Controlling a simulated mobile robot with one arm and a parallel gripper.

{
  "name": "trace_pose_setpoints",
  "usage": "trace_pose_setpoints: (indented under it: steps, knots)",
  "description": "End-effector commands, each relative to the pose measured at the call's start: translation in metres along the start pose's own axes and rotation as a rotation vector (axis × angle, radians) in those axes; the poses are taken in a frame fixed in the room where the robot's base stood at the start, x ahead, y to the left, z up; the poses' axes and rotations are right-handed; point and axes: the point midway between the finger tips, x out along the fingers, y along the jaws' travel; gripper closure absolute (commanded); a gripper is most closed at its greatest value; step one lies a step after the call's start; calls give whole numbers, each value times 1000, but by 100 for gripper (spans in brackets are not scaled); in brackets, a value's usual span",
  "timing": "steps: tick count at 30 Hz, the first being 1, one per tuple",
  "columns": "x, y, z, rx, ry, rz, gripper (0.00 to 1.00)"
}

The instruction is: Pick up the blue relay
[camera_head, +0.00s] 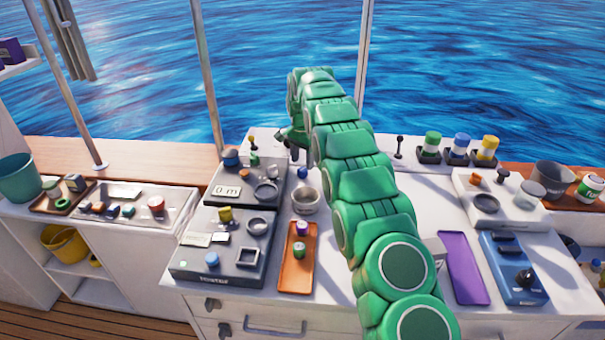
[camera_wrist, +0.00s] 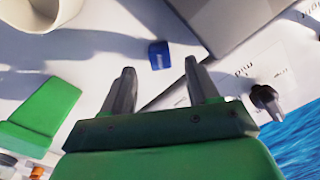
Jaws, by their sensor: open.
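The blue relay (camera_wrist: 159,55) is a small blue block with a pale mark, lying on the white worktop in the wrist view. In the head view a small blue piece (camera_head: 302,172), likely the same relay, shows between the grey panel and the metal bowl, close to my arm. My gripper (camera_wrist: 160,76) is open, with two grey fingers pointing toward the relay. The relay lies just beyond the fingertips, roughly in line with the gap between them, and nothing is held. In the head view my gripper (camera_head: 290,138) is partly hidden behind my green arm.
The grey panel (camera_wrist: 220,25) is to the relay's right and a pale round container (camera_wrist: 40,18) to its left. In the head view the metal bowl (camera_head: 305,207) and an orange tray (camera_head: 295,270) stand nearer. A small black upright part (camera_wrist: 266,98) is right of the fingers.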

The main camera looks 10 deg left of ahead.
Motion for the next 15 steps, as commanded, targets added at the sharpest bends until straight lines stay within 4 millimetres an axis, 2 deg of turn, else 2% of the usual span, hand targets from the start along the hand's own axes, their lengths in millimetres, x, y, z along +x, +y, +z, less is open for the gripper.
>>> trace_pose_setpoints:
  steps: [9, 15]
  knots:
    - [39, 0, -6, 0, -3, 4, 40]
    - [42, 0, -6, 0, -1, 1, 40]
